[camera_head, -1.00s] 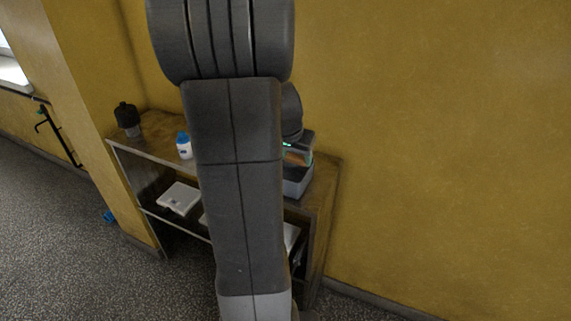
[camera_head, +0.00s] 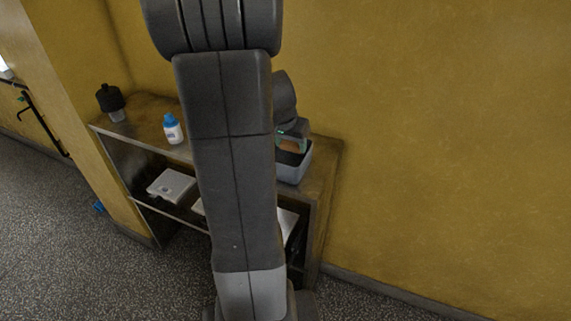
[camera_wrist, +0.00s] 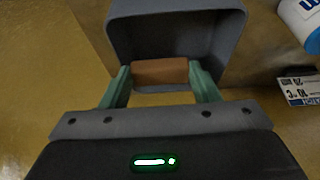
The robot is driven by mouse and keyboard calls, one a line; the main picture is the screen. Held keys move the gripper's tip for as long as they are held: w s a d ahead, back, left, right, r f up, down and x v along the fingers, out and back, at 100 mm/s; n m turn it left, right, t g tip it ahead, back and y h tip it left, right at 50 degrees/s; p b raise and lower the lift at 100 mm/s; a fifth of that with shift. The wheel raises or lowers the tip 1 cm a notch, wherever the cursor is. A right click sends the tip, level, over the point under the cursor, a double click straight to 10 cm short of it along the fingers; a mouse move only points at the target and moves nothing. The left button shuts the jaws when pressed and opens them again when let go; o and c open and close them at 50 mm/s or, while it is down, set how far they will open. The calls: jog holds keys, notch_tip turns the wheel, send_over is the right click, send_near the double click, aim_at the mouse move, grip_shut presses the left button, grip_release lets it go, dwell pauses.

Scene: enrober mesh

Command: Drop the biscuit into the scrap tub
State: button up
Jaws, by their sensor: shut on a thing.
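My gripper (camera_wrist: 160,78) is shut on the biscuit (camera_wrist: 160,72), a brown block held between its two green fingers in the wrist view. The scrap tub (camera_wrist: 180,8) is a grey open box just beyond the fingers, and I see its empty inside. The biscuit overlaps the tub's near rim in that view; its height above the tub is hard to tell. In the head view the biscuit (camera_head: 289,145) shows at the tub (camera_head: 290,172), on the right end of the bench top. My arm hides part of the gripper there.
A white bottle with a blue cap (camera_head: 173,129) and a dark-topped jar (camera_head: 111,102) stand on the bench (camera_head: 145,118) to the left. White trays (camera_head: 171,186) lie on the shelf below. A label card (camera_wrist: 300,88) shows at the right in the wrist view. A yellow wall is behind.

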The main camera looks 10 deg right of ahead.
jog(key=o, duration=0.8)
jog(key=shift+o, duration=0.2)
jog(key=v, duration=1.3)
jog(key=shift+r, duration=0.3)
jog(key=shift+f, duration=0.1)
jog(key=x, duration=1.3)
jog(key=shift+f, duration=0.1)
jog(key=shift+w+r+p, duration=0.15)
jog(key=shift+r+p, duration=0.65)
jog(key=shift+p, duration=0.05)
jog(key=shift+r+p, duration=0.3)
jog(key=shift+r, duration=0.25)
